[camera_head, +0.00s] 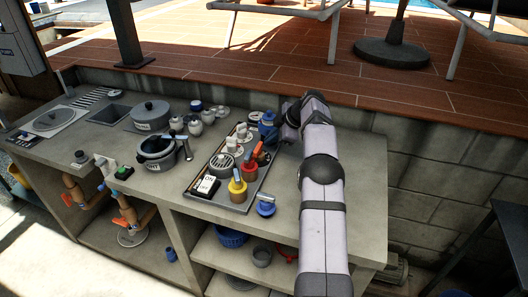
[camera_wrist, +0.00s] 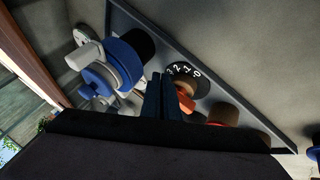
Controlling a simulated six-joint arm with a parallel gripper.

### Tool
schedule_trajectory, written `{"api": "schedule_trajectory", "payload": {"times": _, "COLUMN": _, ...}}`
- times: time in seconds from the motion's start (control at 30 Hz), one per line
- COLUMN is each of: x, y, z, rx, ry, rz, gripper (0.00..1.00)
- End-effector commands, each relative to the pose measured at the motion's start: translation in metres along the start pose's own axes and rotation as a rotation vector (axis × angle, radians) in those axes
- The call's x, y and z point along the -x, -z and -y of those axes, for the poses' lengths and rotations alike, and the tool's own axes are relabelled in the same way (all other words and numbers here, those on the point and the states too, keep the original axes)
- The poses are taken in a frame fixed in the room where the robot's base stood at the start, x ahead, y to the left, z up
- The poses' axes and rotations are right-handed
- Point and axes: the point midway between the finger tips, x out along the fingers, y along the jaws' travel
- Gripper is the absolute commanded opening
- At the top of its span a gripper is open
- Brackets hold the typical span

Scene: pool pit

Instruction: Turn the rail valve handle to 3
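A dial with white numerals on black (camera_wrist: 186,71) shows in the wrist view; I read 2, 1 and 0, with another mark at its left partly hidden by my gripper. An orange handle (camera_wrist: 186,101) with a tan top sits just below the dial; which number it points to is not clear. My gripper (camera_wrist: 160,84) has its dark fingers side by side with almost no gap, just left of the orange handle. I see nothing between them. In the head view my gripper (camera_head: 284,137) is low over the tray's far right end, beside an orange handle (camera_head: 260,158).
A blue valve (camera_head: 267,121) stands close to my gripper. A pot (camera_head: 157,148) is at left. The counter's right end is clear.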

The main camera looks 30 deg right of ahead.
Motion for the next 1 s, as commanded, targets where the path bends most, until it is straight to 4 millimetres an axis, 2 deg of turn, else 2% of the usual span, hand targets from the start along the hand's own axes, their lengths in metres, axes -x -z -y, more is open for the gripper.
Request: {"api": "schedule_trajectory", "payload": {"times": 1.0, "x": -0.006, "y": 0.020, "z": 0.009, "rx": 0.000, "ry": 0.009, "rz": -0.011, "gripper": 0.00}}
